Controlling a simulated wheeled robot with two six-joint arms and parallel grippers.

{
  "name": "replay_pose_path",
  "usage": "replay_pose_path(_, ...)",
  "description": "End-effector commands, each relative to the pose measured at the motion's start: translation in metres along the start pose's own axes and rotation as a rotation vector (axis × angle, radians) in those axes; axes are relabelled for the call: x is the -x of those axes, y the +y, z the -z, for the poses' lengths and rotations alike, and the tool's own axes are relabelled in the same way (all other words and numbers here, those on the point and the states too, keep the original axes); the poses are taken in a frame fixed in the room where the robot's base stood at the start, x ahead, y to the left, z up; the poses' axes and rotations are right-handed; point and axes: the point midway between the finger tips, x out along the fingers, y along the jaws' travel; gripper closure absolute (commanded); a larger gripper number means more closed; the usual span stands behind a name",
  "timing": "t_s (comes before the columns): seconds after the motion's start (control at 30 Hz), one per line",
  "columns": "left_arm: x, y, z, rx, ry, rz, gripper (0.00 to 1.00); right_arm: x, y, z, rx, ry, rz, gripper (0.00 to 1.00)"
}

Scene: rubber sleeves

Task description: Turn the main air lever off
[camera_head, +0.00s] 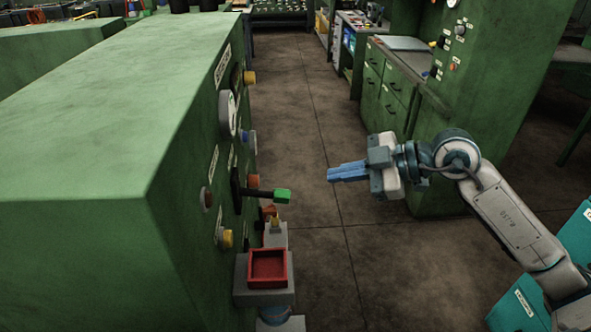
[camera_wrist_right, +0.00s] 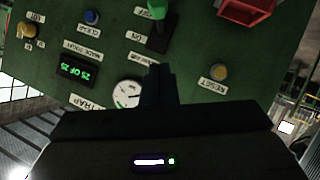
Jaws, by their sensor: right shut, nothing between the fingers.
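The main air lever (camera_head: 262,194) is a black handle with a green tip, sticking out to the right from the green machine's panel in the head view. It also shows at the top of the right wrist view (camera_wrist_right: 160,38), beside an "ON" label, with its green tip cut by the frame edge. My right gripper (camera_head: 331,174) is shut and empty, its blue fingers pointing left toward the panel. It is apart from the lever, to the right of the green tip in the head view. In the wrist view its dark fingers (camera_wrist_right: 158,70) appear just below the lever. My left gripper is out of view.
A round gauge (camera_head: 228,115), coloured buttons and a counter display (camera_wrist_right: 78,70) sit on the panel around the lever. A red tray (camera_head: 268,282) on a grey stand is below the lever. A green cabinet (camera_head: 388,90) stands beyond my right arm. Open floor lies between.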

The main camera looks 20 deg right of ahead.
Motion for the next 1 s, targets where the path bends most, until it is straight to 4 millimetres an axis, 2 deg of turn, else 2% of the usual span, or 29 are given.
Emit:
replay_pose_path(0.13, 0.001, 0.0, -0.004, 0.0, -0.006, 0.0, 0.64, 0.008, -0.008, 0.009, 0.017, -0.063, -0.005, 1.0)
replay_pose_path(0.33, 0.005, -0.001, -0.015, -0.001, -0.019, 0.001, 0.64, 0.002, -0.007, 0.01, 0.013, -0.063, -0.007, 1.0)
replay_pose_path(0.57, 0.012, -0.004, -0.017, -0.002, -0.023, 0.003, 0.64, -0.014, -0.007, 0.009, 0.011, -0.06, -0.007, 1.0)
replay_pose_path(1.0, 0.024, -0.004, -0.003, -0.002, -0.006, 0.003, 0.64, -0.05, -0.007, 0.007, 0.01, -0.06, -0.006, 1.0)
